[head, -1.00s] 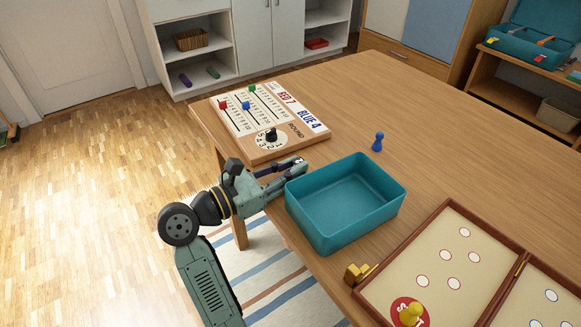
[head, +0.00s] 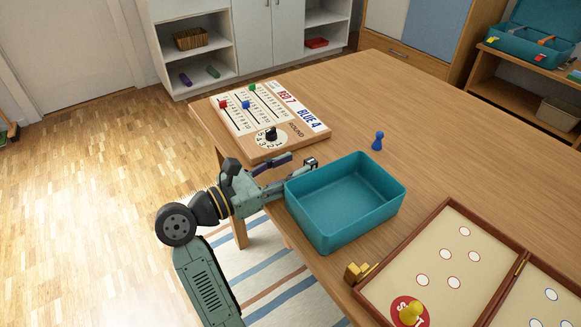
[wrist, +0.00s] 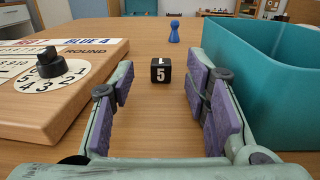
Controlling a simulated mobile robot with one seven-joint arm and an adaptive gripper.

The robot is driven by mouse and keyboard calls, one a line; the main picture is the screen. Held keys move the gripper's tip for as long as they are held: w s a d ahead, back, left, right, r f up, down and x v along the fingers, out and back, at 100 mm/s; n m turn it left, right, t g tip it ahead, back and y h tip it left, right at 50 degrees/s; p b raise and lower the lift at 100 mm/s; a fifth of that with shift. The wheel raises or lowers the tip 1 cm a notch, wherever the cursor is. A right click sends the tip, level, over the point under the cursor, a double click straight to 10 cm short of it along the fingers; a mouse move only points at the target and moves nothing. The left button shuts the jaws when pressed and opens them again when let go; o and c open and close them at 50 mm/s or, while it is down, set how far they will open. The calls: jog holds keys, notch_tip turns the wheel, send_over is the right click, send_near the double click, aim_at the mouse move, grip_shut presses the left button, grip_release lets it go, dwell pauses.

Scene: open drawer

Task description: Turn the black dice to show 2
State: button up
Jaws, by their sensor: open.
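The black dice (wrist: 161,76) rests on the table in the wrist view, straight ahead of my gripper (wrist: 163,82). Its near side shows a white 5, and another white mark, too small to read surely, is at its upper edge. My gripper is open, with a purple-padded finger on each side of the line to the dice, and nothing is held. In the head view my gripper (head: 299,165) is low over the table edge, between the scoreboard and the teal box; the dice is hard to make out there.
A teal box (head: 325,228) stands close on the right of my gripper. A wooden scoreboard (head: 305,143) with a black round dial (head: 271,134) lies on the left. A blue pawn (head: 378,141) stands beyond. A framed game board (head: 449,210) lies at the right.

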jog(key=v, duration=1.1)
jog(key=shift+s+a, duration=0.15)
jog(key=shift+a, duration=0.1)
